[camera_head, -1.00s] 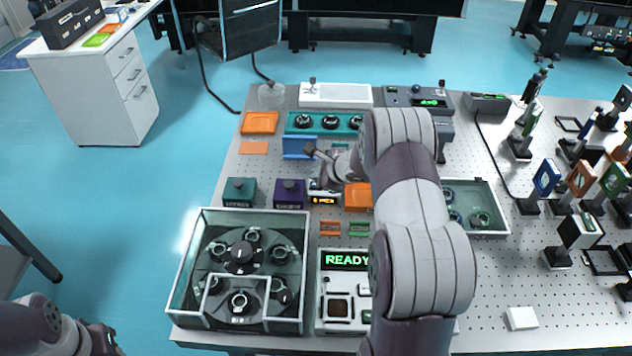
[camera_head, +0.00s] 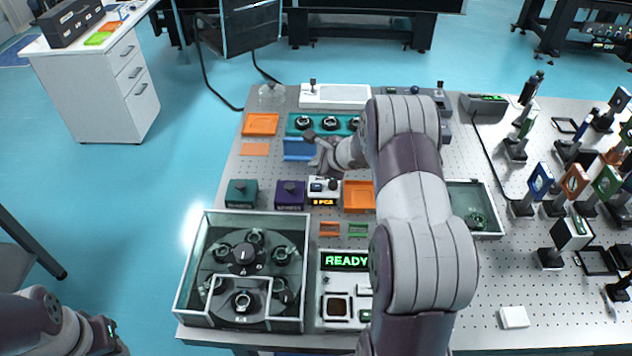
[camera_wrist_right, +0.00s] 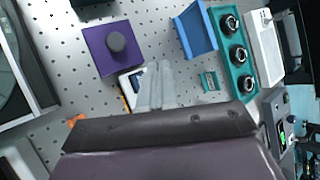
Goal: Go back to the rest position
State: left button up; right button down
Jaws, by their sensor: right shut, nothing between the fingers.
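My right arm reaches from the bottom centre over the perforated table (camera_head: 480,290), bends at the elbow and points left. Its gripper (camera_head: 322,168) is small and partly hidden by its own wrist, above the table between the blue holder (camera_head: 298,150) and the small box with an orange "3 PCS" display (camera_head: 323,200). In the right wrist view the gripper's pale fingers (camera_wrist_right: 158,75) are together and empty, with the purple box (camera_wrist_right: 112,48) to their left. Part of my left arm shows at the bottom left corner; its gripper (camera_head: 108,338) is mostly cut off and its fingers are unclear.
A clear-walled case (camera_head: 190,270) with a round carousel stands front left, beside a device reading READY (camera_head: 345,261). A teal rack (camera_head: 293,124) with round parts is behind the blue holder. An orange tray (camera_head: 358,196) lies near the arm. Optical mounts (camera_head: 540,185) crowd the right.

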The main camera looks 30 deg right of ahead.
jog(key=shift+f, duration=0.1)
dwell(0.6)
jog(key=s+a+r+n+g, duration=0.1)
jog(key=s+a+n, duration=0.3)
jog(key=a, duration=0.1)
jog(key=s+a+r+n+g, duration=0.1)
jog(key=s+a+n+g, duration=0.1)
jog(key=s+a+n, duration=0.2)
jog(key=s+a+r+n+g+y, duration=0.1)
jog(key=s+a+n+g, duration=0.1)
jog(key=s+a+n, duration=0.3)
jog(key=shift+s+a+r+n, duration=0.1)
jog(key=shift+a+r+n, duration=0.25)
jog(key=shift+a+n, duration=0.25)
jog(key=s+n, duration=0.1)
jog(key=s, duration=0.1)
jog(key=s+a+n+g, duration=0.1)
jog(key=s+a+r+n, duration=0.1)
jog(key=s+n, duration=0.1)
jog(key=shift+s+g+h, duration=0.3)
jog(key=shift+g, duration=0.1)
jog(key=s+n+h, duration=0.2)
jog(key=s+n, duration=0.5)
jog(key=shift+s+d+r+g, duration=0.15)
jog(key=shift+s+r+g, duration=0.1)
jog(key=shift+s+g, duration=0.15)
jog(key=shift+s, duration=0.1)
